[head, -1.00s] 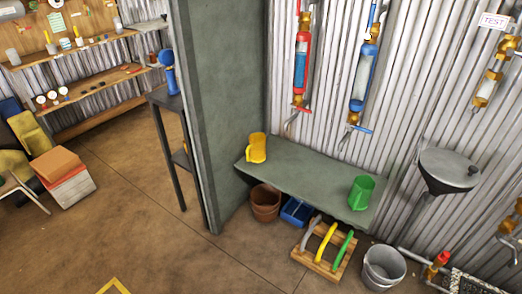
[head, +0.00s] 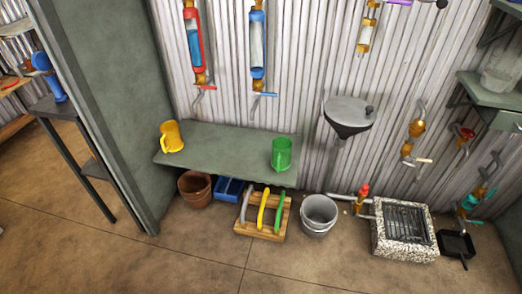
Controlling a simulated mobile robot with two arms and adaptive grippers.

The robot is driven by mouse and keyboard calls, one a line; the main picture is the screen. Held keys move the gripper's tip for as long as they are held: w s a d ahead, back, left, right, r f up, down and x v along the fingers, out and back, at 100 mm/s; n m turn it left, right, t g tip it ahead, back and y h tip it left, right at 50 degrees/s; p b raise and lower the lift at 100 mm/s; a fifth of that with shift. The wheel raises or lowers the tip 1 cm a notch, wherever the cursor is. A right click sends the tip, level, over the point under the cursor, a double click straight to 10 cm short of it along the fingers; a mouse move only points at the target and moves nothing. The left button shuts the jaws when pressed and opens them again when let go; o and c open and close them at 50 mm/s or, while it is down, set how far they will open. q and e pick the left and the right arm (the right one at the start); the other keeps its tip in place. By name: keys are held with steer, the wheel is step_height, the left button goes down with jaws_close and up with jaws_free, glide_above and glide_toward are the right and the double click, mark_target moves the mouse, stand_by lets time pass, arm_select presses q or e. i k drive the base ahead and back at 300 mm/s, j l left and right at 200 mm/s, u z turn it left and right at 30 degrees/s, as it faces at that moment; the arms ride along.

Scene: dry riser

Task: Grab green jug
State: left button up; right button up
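The green jug (head: 282,154) stands upright near the right end of a grey-green bench (head: 222,142) against the corrugated wall. A yellow jug (head: 171,136) stands at the bench's left end. Both jugs are apart from anything else on the bench. Neither of my grippers shows in the head view.
Under and before the bench are a brown pot (head: 195,188), a blue bin (head: 229,189) and a wooden rack (head: 262,218) of coloured hoses. A grey bucket (head: 319,214) and a grated drain (head: 404,232) are to the right. A partition (head: 105,100) stands left. The front floor is clear.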

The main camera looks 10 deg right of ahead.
mark_target(282, 146)
steer(key=i+j+z, duration=0.4)
steer(key=i+j, duration=0.25)
steer(key=i+j+z, duration=0.25)
steer(key=j, duration=0.2)
steer(key=i+j+z, duration=0.2)
steer(key=j, duration=0.25)
